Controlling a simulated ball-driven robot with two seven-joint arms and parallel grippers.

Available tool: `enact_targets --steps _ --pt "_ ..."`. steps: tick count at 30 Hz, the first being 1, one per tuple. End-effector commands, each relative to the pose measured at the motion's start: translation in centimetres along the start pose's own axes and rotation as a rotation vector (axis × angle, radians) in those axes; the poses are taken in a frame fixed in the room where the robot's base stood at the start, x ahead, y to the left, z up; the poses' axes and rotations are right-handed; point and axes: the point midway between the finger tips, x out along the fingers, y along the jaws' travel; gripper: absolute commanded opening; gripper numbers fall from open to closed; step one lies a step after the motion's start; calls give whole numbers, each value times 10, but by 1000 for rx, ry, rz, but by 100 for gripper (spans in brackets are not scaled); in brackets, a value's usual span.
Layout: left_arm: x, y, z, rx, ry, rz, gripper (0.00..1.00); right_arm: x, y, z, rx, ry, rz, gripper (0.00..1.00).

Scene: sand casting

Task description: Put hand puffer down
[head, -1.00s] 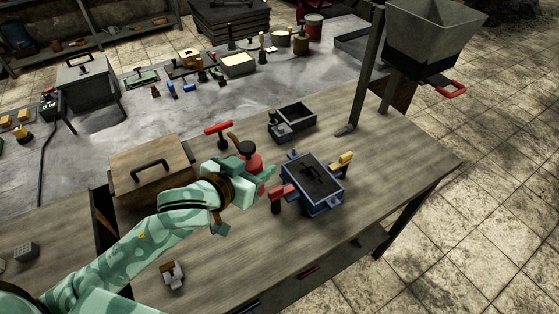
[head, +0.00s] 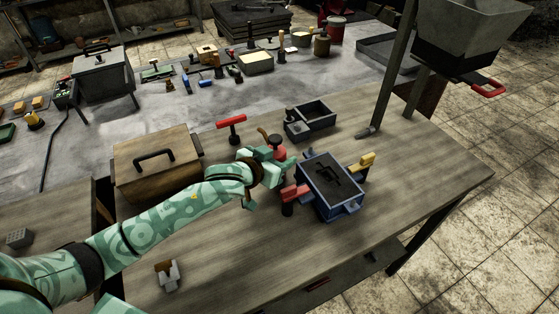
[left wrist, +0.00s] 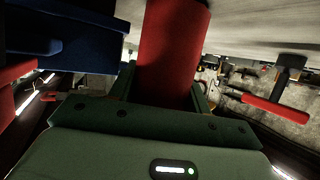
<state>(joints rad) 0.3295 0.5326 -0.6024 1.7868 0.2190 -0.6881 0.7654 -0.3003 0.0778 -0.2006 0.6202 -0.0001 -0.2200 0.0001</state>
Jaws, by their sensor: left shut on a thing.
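The hand puffer is a red body with a dark top (head: 277,146). It stands just left of the blue moulding flask (head: 330,186) in the head view. My left gripper (head: 277,168) is shut on it. The left wrist view shows its red cylinder (left wrist: 172,50) between the two fingers, close to the wooden surface. I cannot tell whether it touches the table (head: 400,180). My gripper and forearm hide its lower part in the head view. My right gripper is not in view.
A red-headed mallet (head: 231,124) and a dark open box (head: 310,120) lie behind the puffer. A wooden box with a handle (head: 155,172) stands to the left. A small metal piece (head: 167,274) lies near the front.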

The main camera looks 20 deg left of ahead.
Motion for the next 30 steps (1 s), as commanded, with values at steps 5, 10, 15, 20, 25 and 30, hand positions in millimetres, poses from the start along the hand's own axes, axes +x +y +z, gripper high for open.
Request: enact_targets --steps 5,10,15,20,25,30 --pt "1 0 2 0 4 1 18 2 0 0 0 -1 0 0" --pt "2 0 4 -1 3 1 18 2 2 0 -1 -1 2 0" --pt "2 0 6 0 2 1 57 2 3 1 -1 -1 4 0" --pt "2 0 6 0 2 1 57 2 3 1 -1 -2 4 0" --pt "-10 0 3 0 0 1 57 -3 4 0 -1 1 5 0" --pt "-48 0 1 1 1 1 57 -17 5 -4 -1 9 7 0"
